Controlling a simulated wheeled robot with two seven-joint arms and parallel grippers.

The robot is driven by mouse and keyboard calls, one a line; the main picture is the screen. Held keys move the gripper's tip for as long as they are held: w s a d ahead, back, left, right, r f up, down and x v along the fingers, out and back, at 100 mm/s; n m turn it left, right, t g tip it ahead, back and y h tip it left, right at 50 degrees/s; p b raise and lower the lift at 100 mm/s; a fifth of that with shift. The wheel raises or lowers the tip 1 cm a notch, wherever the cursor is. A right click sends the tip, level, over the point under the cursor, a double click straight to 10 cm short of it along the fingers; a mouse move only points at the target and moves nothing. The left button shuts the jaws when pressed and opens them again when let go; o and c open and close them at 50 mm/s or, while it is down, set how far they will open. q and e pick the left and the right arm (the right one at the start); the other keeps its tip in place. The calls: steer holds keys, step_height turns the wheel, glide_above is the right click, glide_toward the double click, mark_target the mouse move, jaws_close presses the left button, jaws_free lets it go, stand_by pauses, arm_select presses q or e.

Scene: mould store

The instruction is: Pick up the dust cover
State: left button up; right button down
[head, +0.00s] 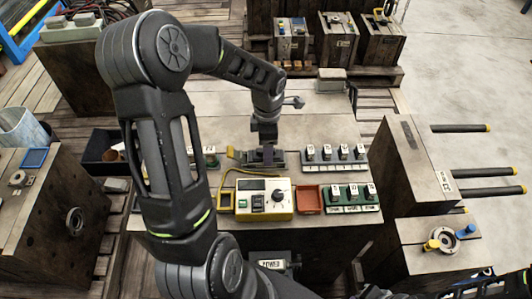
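My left gripper (267,145) points down over the middle of the workbench (240,108). It is just above or at a small dark block on a grey base (264,158), between two rows of labelled units. The fingers are small and dark, so I cannot tell whether they are open or shut, or whether they touch the block. No thing shows clearly as the dust cover. A shallow orange-red tray-like piece (310,197) lies right of a yellow-edged instrument (266,197). My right gripper is not in view.
Labelled units stand in rows right of the gripper (335,154) and at the bench's front right (349,197). A yellow cable curves left of the instrument. Heavy mould blocks stand at left (42,215) and right (415,160), the right one with protruding rods. My arm hides the bench's left part.

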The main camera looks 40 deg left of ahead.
arm_select(q)
steer(key=shift+f, duration=0.75)
steer(key=shift+c, duration=0.2)
jaws_close()
stand_by(0.3)
steer(key=shift+r, duration=0.15)
step_height(320, 180, up, 10)
steer(key=shift+f+b, duration=0.1)
steer(key=shift+b, duration=0.35)
stand_by(0.5)
